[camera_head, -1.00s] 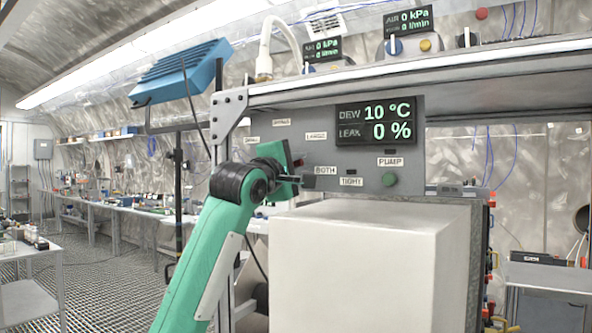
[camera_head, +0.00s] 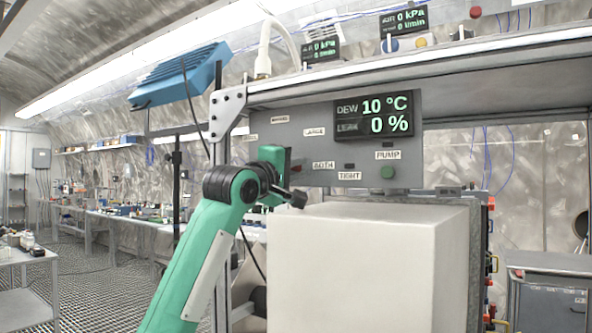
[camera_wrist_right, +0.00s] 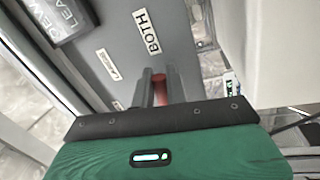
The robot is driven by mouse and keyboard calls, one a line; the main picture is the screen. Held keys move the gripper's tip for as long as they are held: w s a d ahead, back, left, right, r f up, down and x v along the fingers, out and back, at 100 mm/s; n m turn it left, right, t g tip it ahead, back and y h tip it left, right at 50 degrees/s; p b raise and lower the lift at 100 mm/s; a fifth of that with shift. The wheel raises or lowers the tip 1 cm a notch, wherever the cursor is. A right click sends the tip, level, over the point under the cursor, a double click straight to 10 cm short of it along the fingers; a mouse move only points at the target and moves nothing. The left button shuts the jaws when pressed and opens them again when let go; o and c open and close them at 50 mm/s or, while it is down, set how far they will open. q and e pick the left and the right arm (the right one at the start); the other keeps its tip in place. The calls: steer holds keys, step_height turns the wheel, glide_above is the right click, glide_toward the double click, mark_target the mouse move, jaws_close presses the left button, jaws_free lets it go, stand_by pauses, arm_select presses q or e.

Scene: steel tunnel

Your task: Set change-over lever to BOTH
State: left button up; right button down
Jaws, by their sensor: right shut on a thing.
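The change-over lever shows as a red handle (camera_wrist_right: 160,82) in the right wrist view. The grey fingers of my right gripper (camera_wrist_right: 158,92) are shut on it, close to the grey panel. In the head view my right gripper (camera_head: 297,168) comes to the panel (camera_head: 360,160) from the left, with its fingers small and dark. Its green palm mostly hides the lever there. The BOTH label (camera_head: 324,165) is just right of the fingers and also shows in the right wrist view (camera_wrist_right: 147,30). My left gripper is not in view.
A display (camera_head: 375,118) reads DEW 10 °C and LEAK 0 %. Labels LARGE (camera_head: 314,132), TIGHT (camera_head: 349,176) and PUMP (camera_head: 387,155) sit around the lever, with a green button (camera_head: 387,172) under PUMP. A large pale box (camera_head: 350,265) stands below and in front of the panel.

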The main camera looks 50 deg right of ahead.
steer(key=c, duration=1.5)
jaws_free()
